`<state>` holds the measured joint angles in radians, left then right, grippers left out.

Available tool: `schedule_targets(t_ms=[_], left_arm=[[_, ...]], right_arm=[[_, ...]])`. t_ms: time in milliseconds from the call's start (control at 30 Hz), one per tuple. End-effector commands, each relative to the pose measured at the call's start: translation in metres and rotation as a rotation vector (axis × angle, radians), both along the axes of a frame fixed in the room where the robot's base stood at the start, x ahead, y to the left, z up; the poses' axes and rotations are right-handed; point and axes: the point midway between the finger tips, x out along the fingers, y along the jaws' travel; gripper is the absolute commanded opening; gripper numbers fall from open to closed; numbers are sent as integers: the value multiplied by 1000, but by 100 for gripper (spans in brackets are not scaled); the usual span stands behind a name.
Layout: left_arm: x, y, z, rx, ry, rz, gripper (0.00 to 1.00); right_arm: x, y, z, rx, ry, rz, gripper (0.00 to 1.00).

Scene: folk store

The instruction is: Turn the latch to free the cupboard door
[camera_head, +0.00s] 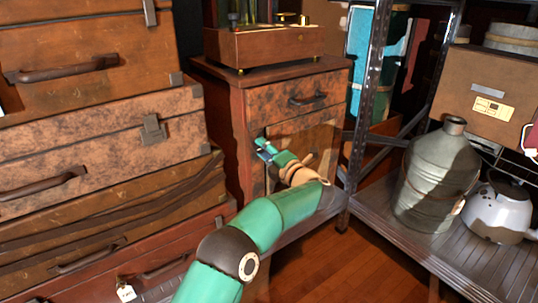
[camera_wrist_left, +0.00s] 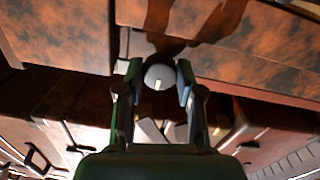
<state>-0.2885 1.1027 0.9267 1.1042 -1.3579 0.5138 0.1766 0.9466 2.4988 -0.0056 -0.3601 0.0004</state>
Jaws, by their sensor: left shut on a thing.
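The wooden cupboard (camera_head: 234,140) stands in the middle of the head view, with a drawer above and a door (camera_head: 318,138) below. My left gripper (camera_head: 262,148) is at the door's left edge, just under the drawer. In the left wrist view, a round grey latch knob (camera_wrist_left: 160,77) with a pale mark sits between the two fingertips of my left gripper (camera_wrist_left: 159,73), which is shut on it. In the head view the gripper hides the latch. The door looks closed. My right gripper is not in view.
Stacked suitcases (camera_head: 90,130) stand close on the left. A metal rack (camera_head: 360,110) on the right holds a grey metal can (camera_head: 435,180) and a white kettle (camera_head: 498,208). A wooden box (camera_head: 265,45) stands on the cupboard. Some wooden floor (camera_head: 370,262) is clear in front.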

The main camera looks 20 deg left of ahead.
Motion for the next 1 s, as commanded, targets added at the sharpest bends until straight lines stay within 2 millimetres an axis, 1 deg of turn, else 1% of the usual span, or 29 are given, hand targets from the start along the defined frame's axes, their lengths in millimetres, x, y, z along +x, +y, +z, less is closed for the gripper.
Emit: schedule_targets(t_ms=[33, 433, 467, 500, 600, 867, 1000], left_arm=[[-1, 7, -2, -8, -4, 16, 2], [-2, 7, -2, -11, -6, 17, 2], [-2, 7, -2, -11, -6, 17, 41], [-1, 7, -2, -10, -5, 16, 48], [-1, 5, -2, -10, -6, 12, 62], [-1, 2, -1, -8, -5, 6, 62], [-3, -3, -2, -7, -3, 3, 62]], right_arm=[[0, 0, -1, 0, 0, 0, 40], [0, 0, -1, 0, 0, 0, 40], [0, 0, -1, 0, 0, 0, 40], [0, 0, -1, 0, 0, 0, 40], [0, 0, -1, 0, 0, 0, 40], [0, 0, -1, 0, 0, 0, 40], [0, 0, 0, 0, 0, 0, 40]])
